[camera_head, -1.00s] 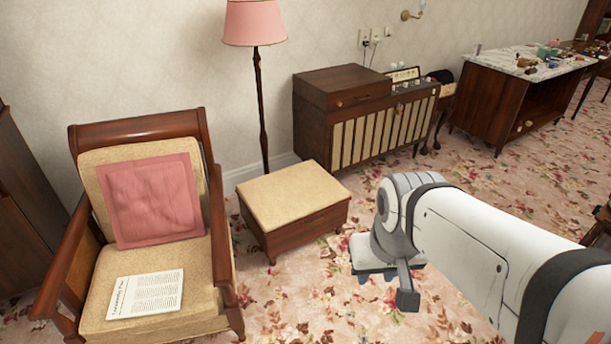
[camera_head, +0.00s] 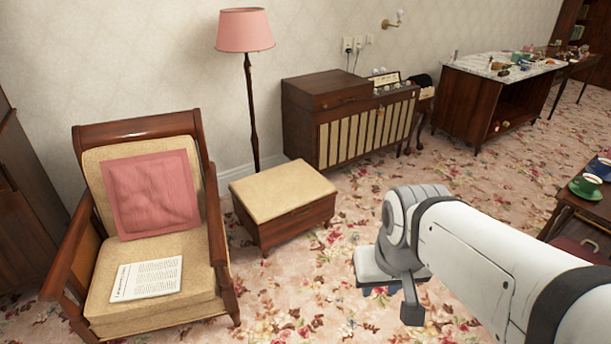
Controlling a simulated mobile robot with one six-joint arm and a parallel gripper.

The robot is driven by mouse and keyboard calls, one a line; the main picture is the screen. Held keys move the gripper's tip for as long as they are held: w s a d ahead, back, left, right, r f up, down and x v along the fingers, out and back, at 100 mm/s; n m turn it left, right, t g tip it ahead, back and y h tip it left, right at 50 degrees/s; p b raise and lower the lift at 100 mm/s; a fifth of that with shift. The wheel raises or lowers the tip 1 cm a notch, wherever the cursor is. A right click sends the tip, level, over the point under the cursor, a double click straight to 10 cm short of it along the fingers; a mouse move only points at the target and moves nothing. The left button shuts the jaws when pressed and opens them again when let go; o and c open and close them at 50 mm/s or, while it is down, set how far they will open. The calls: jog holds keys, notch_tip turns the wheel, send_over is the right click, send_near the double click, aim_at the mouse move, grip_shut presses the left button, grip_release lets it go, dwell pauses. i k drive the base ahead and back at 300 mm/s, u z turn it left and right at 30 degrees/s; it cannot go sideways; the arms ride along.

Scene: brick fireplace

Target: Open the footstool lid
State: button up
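The footstool (camera_head: 290,226) is a dark wooden box on short legs, standing on the carpet to the right of the armchair. Its cream padded lid (camera_head: 280,190) lies flat and shut. My arm reaches in from the lower right. My gripper (camera_head: 380,290) is at the arm's end, to the right of the footstool and apart from it.
An armchair (camera_head: 92,256) with a pink cushion and a paper stands left. Behind are a pink floor lamp (camera_head: 245,30) and a wooden radio cabinet (camera_head: 330,125). A table with a green cup (camera_head: 592,182) is at right. Floral carpet (camera_head: 290,300) lies open before the footstool.

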aim_at(269, 196)
jog(key=z, duration=0.65)
jog(key=i, duration=2.45)
jog(key=u, duration=0.85)
jog(key=i, duration=0.35)
jog(key=u, duration=0.25)
